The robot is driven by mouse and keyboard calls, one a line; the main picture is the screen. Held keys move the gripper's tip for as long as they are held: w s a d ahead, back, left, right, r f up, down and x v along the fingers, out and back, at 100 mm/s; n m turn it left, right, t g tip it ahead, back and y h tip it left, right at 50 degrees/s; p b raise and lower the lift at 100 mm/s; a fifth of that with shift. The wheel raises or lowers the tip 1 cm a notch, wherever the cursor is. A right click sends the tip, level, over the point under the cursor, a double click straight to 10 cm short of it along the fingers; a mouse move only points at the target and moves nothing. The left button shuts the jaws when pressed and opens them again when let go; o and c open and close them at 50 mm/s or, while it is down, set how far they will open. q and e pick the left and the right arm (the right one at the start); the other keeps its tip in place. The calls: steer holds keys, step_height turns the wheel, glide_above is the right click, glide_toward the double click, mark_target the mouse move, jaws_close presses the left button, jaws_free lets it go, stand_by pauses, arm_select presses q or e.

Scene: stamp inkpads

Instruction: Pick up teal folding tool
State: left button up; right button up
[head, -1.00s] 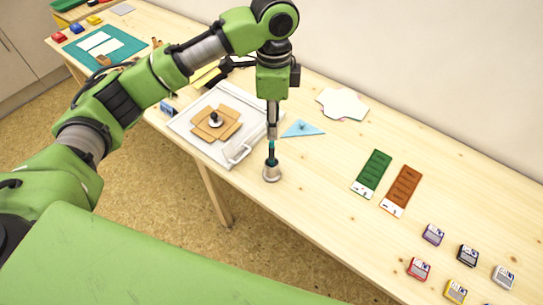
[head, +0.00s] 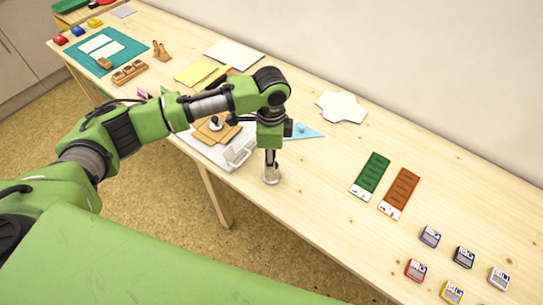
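A small metal cup (head: 271,178) stands near the front edge of the table. My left gripper (head: 271,160) points straight down right over the cup, with its fingers at the cup's mouth. I cannot make out the teal folding tool now; the gripper covers the place above the cup where a teal piece stood before. Whether the fingers are open or shut on it is too small to tell. My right gripper is not in view.
A white tray (head: 241,153) with a handle and brown card pieces lies left of the cup. A blue triangle (head: 308,131) is behind it. Green (head: 371,175) and brown (head: 400,192) strips and several inkpads (head: 430,236) lie to the right. The table between is clear.

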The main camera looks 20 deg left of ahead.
arm_select(q)
jaws_close()
